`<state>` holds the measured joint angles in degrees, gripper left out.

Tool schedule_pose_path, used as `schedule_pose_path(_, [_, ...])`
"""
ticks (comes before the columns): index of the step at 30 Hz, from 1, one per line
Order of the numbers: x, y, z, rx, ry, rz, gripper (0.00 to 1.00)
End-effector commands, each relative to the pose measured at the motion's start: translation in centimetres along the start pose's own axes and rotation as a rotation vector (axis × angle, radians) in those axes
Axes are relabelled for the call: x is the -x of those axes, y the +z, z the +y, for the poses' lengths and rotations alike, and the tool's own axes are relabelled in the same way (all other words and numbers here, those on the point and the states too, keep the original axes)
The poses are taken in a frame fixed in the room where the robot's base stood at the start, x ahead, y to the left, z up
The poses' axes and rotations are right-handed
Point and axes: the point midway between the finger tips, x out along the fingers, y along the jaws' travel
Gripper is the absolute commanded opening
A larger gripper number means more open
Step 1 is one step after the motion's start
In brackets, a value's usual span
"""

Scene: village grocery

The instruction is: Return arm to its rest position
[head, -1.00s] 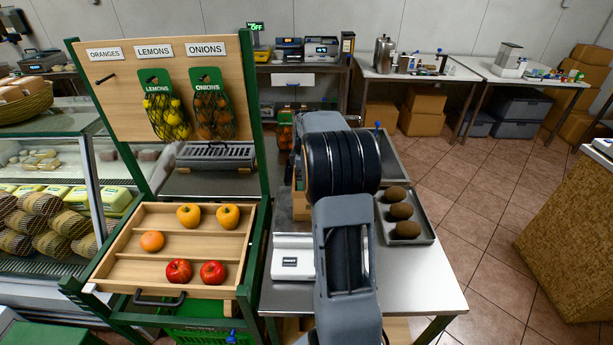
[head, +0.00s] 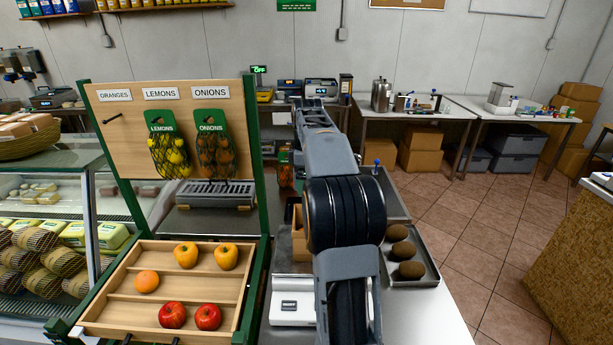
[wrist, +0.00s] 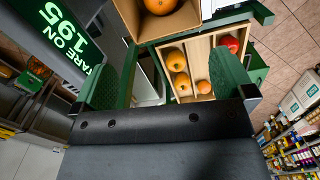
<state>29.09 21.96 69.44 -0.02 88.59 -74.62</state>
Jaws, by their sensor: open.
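My arm (head: 345,215) stands over the steel table in the head view, its forearm reaching up and away from the camera. In the wrist view my gripper (wrist: 170,78) is open, its two green fingers wide apart with nothing held between them. Beyond the fingers is the wooden fruit tray (wrist: 205,46) with yellow, orange and red fruit. A box (wrist: 185,22) with an orange fruit (wrist: 159,5) in it shows at the top edge. The fingers are hidden in the head view.
The slatted fruit rack (head: 190,283) stands left of my arm, below netted lemons (head: 170,156) and onions (head: 215,156). A metal tray (head: 428,263) with several brown fruits lies right of my arm. A white scale (head: 292,306) sits by the arm. The tiled floor at right is clear.

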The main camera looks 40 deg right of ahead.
Motion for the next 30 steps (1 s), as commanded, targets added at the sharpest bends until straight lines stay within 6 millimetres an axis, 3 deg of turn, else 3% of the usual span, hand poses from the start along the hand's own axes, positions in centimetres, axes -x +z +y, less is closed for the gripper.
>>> schedule_pose_path(23, [0.5, 0.0, 0.0, -0.020, 0.001, 0.000, 1.00])
schedule_pose_path(27, [0.3, -0.2, 0.6, -0.152, 0.034, 0.012, 1.00])
schedule_pose_path(30, [-2.4, -0.2, 0.6, -0.330, 0.030, 0.014, 1.00])
